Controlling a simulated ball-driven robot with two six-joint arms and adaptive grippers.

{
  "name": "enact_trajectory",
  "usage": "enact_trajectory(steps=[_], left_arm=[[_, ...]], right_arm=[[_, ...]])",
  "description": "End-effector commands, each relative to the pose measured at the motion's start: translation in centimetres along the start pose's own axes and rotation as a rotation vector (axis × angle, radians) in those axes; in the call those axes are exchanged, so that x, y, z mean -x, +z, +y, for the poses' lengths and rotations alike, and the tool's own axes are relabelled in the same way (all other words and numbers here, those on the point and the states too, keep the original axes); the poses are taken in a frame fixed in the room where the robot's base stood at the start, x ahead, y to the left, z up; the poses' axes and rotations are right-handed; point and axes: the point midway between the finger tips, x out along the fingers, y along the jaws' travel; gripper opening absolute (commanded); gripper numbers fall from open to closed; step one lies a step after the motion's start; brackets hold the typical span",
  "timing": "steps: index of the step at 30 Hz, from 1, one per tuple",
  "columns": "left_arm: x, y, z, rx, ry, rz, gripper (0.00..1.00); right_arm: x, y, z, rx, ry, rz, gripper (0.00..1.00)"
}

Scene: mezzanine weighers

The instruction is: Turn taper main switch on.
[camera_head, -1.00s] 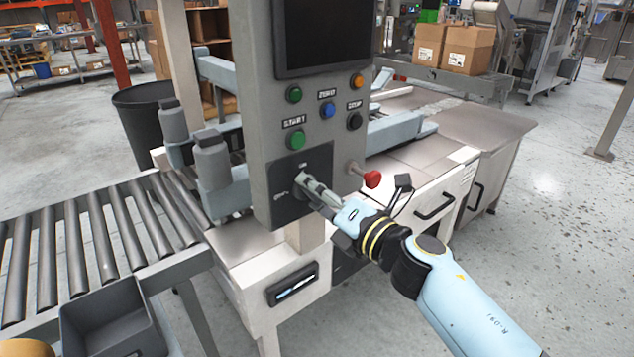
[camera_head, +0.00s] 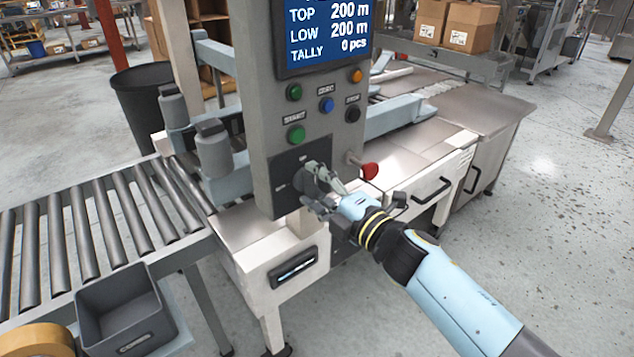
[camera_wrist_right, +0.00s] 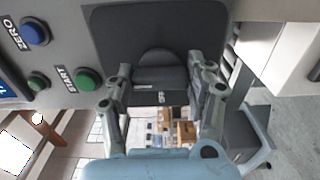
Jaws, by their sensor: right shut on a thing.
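The main switch (camera_head: 308,178) is a dark rotary knob on a black plate, low on the grey control panel (camera_head: 262,120). Small labels stand above and left of the knob; they are too blurred to read. My right gripper (camera_head: 319,184) is shut on the knob. In the right wrist view the knob (camera_wrist_right: 159,75) sits between the two fingers of my right gripper (camera_wrist_right: 160,92). The panel's screen (camera_head: 328,38) is lit blue and reads TOP 200 m, LOW 200 m, TALLY 0 pcs. My left gripper is not in view.
Green, blue, orange and black buttons sit above the switch; the green START button (camera_head: 296,134) is closest. A red knob (camera_head: 369,171) sticks out right of the gripper. A roller conveyor (camera_head: 110,225) and a grey bin (camera_head: 125,310) are at left.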

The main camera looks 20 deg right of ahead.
Motion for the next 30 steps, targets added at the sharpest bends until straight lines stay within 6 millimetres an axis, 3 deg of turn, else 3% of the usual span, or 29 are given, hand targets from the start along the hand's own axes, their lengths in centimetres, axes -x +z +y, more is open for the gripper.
enact_trajectory(steps=[12,13,18,26,30], left_arm=[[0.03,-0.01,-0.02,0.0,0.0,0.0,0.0],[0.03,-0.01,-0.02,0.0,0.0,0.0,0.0],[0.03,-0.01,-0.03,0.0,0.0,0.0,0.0],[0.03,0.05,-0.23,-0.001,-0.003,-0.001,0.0],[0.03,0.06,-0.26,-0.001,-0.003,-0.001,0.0]], right_arm=[[0.04,0.04,-0.09,-0.01,-0.001,-0.001,0.22],[0.04,0.04,-0.09,-0.01,-0.001,-0.001,0.55],[0.03,0.03,-0.07,-0.009,-0.001,0.0,0.78],[0.04,0.01,-0.04,-0.008,0.0,0.0,0.79],[0.95,0.03,-0.13,-0.007,-0.002,0.0,0.79]])
